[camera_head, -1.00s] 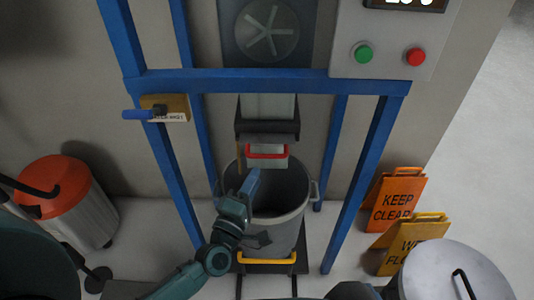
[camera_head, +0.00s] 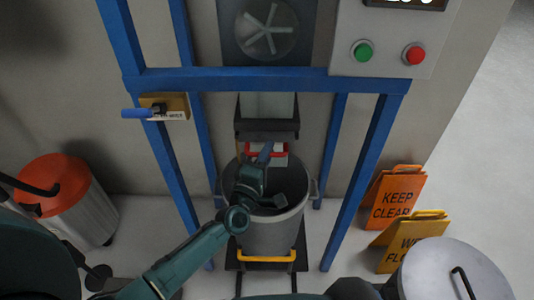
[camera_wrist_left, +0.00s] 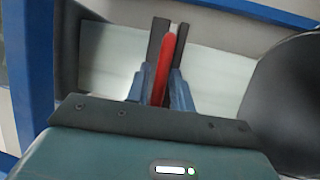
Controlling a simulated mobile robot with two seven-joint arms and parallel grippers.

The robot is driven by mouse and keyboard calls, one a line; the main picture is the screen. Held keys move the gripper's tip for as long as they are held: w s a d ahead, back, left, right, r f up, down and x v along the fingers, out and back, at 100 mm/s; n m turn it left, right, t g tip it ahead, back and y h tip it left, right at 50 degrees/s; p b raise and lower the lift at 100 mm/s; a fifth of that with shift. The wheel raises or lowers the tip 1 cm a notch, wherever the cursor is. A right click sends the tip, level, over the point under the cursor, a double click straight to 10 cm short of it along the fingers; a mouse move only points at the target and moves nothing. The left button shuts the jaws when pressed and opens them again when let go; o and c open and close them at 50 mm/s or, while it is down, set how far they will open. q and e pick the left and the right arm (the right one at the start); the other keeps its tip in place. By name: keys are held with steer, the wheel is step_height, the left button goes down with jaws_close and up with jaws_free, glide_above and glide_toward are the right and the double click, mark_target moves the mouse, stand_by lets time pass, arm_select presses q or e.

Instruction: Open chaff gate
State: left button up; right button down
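A red handle (camera_head: 267,150) is on the front of the chute (camera_head: 267,125), above the bucket. My left gripper (camera_head: 266,150) reaches over the bucket to this handle. In the left wrist view, the red handle (camera_wrist_left: 165,68) lies between the two fingers (camera_wrist_left: 168,75) of my left gripper, close to both. I cannot tell whether they press on it. The plate behind the handle shows pale in the left wrist view. My right gripper is not in view.
A grey bucket (camera_head: 271,238) stands below the chute inside the blue frame (camera_head: 240,80). A blue-handled lever (camera_head: 137,113) is on the left post. Green (camera_head: 362,51) and red (camera_head: 414,54) buttons are upper right. Warning signs (camera_head: 397,195) and a red-lidded bin (camera_head: 85,215) stand outside.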

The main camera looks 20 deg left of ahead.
arm_select(q)
jaws_close()
